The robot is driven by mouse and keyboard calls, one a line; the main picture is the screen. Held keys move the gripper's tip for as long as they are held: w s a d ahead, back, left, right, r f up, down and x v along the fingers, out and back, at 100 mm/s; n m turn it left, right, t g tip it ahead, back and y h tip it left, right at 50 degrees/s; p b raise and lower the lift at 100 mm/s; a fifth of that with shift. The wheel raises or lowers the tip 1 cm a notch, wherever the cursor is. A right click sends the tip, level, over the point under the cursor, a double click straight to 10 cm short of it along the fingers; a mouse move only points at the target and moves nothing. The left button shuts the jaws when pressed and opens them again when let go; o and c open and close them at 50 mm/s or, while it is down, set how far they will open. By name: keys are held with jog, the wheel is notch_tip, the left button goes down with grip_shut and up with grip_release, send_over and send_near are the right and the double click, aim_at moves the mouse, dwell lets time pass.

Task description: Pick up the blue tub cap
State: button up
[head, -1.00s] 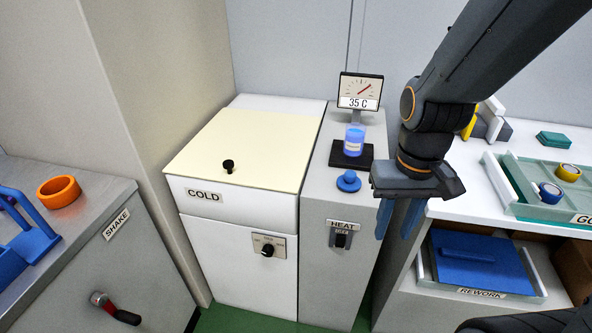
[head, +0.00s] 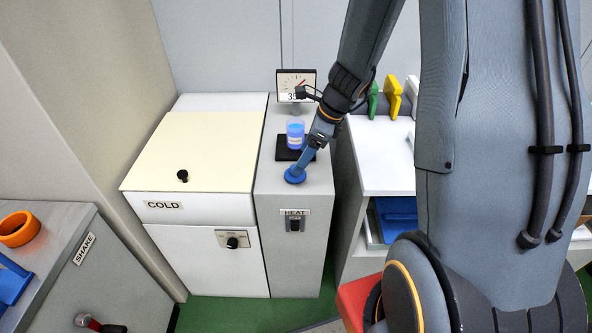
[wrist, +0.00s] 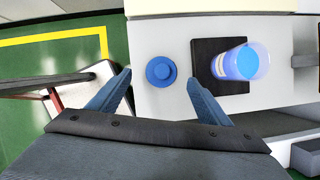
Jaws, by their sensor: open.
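The blue tub cap (head: 294,177) is a small round disc with a raised knob. It lies on the grey top of the HEAT unit (head: 310,189), in front of the black plate. In the wrist view the cap (wrist: 160,71) shows whole, just beyond and between my two blue fingertips. My gripper (wrist: 160,78) is open and empty, with a finger on either side of the cap. In the head view the fingers reach down at the cap, and I cannot tell whether they touch it.
A clear tub with blue contents (head: 295,133) stands on the black plate (head: 284,152) close behind the cap.

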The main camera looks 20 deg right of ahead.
aim_at(289, 177)
jog(key=shift+p+x, duration=0.35)
jog(key=shift+x, duration=2.95)
jog(key=shift+w, duration=0.15)
jog(key=c, duration=1.1)
jog(key=shift+r, duration=0.1)
